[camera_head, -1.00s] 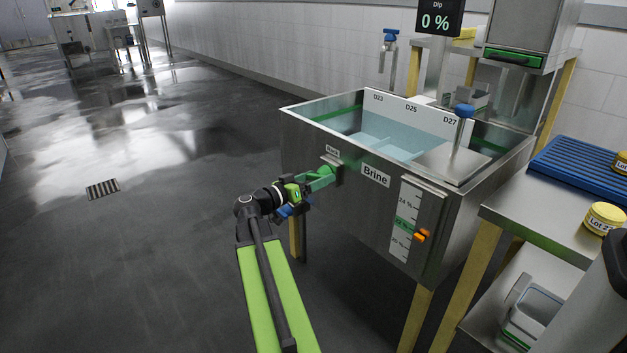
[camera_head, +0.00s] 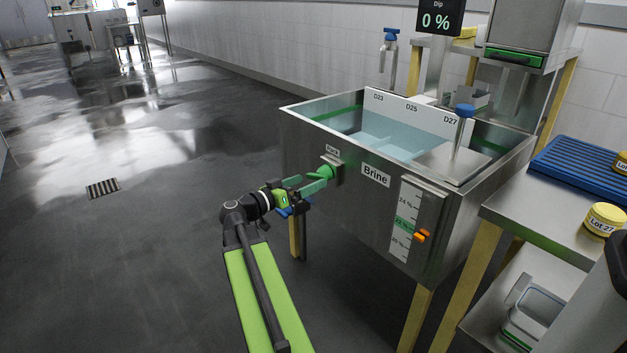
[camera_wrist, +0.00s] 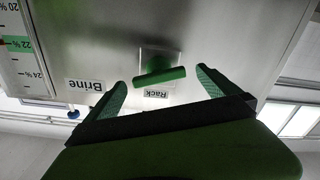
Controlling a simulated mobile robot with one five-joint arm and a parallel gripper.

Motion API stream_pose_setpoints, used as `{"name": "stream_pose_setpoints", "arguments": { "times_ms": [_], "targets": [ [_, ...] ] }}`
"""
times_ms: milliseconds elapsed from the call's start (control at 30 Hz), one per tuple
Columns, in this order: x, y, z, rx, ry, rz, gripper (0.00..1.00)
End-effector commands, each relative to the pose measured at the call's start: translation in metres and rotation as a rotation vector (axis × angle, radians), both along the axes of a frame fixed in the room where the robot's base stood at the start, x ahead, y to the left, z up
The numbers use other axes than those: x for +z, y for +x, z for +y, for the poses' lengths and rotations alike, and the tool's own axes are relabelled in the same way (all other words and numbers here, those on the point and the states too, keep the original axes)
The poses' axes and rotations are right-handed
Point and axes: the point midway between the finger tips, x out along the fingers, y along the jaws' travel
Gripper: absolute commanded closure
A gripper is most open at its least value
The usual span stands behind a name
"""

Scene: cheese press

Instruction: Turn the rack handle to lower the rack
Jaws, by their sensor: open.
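The green rack handle (camera_head: 325,173) sits on a small plate on the left part of the Brine tank's front wall (camera_head: 350,205). In the wrist view, which is upside down, the handle (camera_wrist: 160,76) is a green bar, slightly tilted, beside a "Rack" label (camera_wrist: 156,93). My gripper (camera_head: 312,183) is open just in front of the handle. In the wrist view its fingers (camera_wrist: 161,78) are spread on either side of the bar, with clear gaps and no visible contact. The tank holds pale blue liquid (camera_head: 385,140); I cannot clearly make out the rack itself.
A display (camera_head: 436,20) reads "Dip 0 %". A scale with an orange marker (camera_head: 422,236) is on the tank's front right. A steel table (camera_head: 520,215) with a blue ribbed tray (camera_head: 580,165) and yellow tubs stands at right. The floor at left is free.

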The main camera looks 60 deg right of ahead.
Motion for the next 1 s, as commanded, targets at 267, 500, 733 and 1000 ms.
{"name": "stream_pose_setpoints", "arguments": {
  "times_ms": [267,500,733,1000],
  "targets": [
    [0.000,0.027,0.077,0.005,0.000,-0.001,0.00],
    [0.000,0.042,0.118,0.004,0.001,-0.001,0.00],
    [0.000,0.045,0.126,0.002,0.001,-0.001,0.00],
    [0.000,0.045,0.126,0.002,0.001,-0.001,0.00]
  ]
}}
